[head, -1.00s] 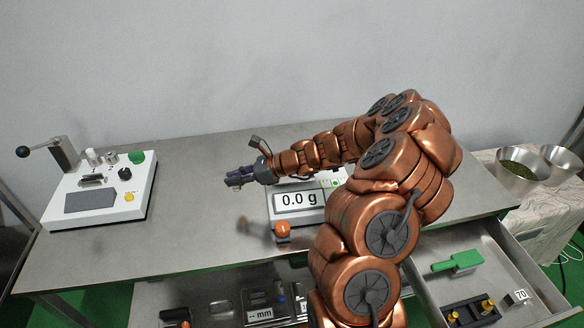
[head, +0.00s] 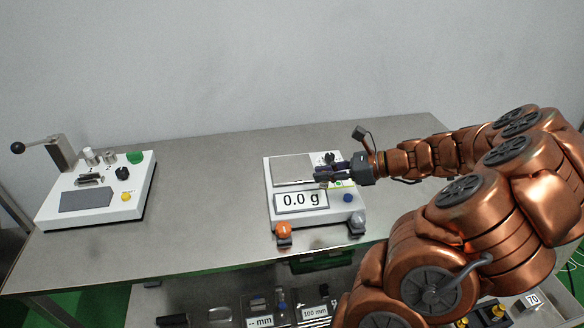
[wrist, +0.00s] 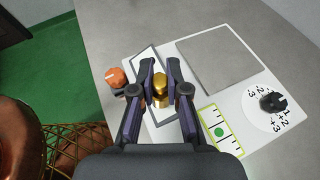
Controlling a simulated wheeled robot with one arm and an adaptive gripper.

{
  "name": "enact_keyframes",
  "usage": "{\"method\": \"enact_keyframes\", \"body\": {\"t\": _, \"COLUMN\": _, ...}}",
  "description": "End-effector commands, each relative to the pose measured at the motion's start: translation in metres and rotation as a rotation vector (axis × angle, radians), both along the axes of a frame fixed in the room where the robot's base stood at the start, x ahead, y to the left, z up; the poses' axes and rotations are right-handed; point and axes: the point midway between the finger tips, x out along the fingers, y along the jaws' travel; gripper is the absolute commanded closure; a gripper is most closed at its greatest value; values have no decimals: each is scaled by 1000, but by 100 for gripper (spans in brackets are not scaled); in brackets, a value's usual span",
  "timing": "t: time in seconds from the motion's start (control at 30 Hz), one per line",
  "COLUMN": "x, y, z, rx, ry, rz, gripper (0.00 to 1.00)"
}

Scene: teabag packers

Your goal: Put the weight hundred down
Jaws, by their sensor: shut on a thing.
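My gripper (head: 320,173) is over the right half of the white scale (head: 268,197) in the head view. In the wrist view my gripper (wrist: 161,75) is shut on a small brass weight (wrist: 160,92), held upright between the fingertips. In that view they are above the scale's display side, with the square metal pan (wrist: 217,65) to the right and apart from the weight. The pan (head: 291,171) lies just left of the fingertips in the head view. The weight cannot be made out in the head view.
An orange knob (head: 283,230) is at the scale's front left and a grey one (head: 358,222) at its front right. A white lever device (head: 97,190) stands at the far left. Bare steel table (head: 205,200) lies between them. Below the front edge are labelled tools (head: 261,318).

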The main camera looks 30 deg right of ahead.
Motion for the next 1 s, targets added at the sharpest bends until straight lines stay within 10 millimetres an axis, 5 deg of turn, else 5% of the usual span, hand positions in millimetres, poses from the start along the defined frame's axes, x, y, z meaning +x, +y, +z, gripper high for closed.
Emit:
{"method": "enact_keyframes", "body": {"t": 0.8, "x": 141, "y": -9, "z": -13, "rx": 0, "ry": 3, "rz": 4, "gripper": 100}}
{"method": "enact_keyframes", "body": {"t": 1.0, "x": 156, "y": -10, "z": -14, "rx": 0, "ry": 0, "rz": 3, "gripper": 100}}
